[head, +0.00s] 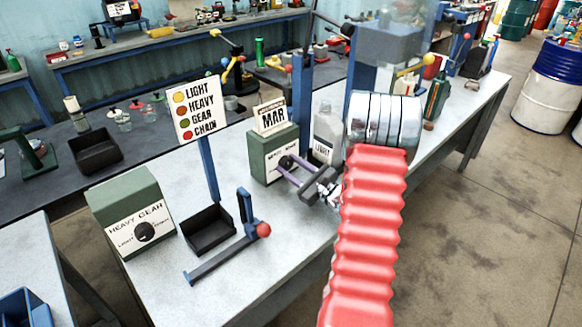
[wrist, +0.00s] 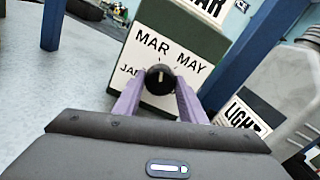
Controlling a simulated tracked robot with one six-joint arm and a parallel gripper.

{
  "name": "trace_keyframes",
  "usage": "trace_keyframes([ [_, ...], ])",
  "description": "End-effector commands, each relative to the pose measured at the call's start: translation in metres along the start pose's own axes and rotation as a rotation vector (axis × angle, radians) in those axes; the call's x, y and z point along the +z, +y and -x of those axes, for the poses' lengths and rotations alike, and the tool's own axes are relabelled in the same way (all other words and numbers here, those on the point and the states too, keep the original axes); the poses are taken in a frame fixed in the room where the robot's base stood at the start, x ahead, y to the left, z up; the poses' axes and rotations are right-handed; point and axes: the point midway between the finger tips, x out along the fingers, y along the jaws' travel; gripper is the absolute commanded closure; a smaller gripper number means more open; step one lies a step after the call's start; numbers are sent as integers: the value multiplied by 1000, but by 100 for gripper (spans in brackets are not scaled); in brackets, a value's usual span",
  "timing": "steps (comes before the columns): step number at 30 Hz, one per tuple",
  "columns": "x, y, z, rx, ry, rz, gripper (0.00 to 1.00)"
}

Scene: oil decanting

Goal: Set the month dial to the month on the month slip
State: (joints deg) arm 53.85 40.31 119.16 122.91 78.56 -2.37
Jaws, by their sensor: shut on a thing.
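The month slip (head: 273,116) is a white card reading MAR, standing on top of a green box (head: 257,153). The month dial is on that box's white front; in the wrist view its black knob (wrist: 159,79) sits among the labels JAN, MAR and MAY. A white mark on the knob points roughly up in the picture, near MAR and MAY; I cannot tell exactly which. My gripper (head: 287,165) has its purple fingers shut on the knob, one on each side. The wrist view shows the fingers (wrist: 158,88) too. The lower dial labels are hidden.
A bottle labelled LIGHT (head: 326,133) stands right of the dial box. Blue posts (head: 301,88) rise behind it. A black tray (head: 207,229), a blue lever stand (head: 247,215) and a HEAVY/GEAR/LIGHT/CHAIN selector box (head: 130,212) stand to the left on the bench.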

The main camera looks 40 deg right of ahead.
Motion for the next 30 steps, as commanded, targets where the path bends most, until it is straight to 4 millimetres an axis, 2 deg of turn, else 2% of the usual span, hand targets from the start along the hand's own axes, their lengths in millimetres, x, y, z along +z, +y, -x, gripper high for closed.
trace_keyframes([
  [9,-1,2,0,2,3,-16,85],
  [10,-1,2,0,2,3,-16,61],
  [17,-1,1,0,2,2,-15,45],
  [26,0,1,1,1,1,-14,45],
  [30,-1,0,10,0,2,-14,45],
])
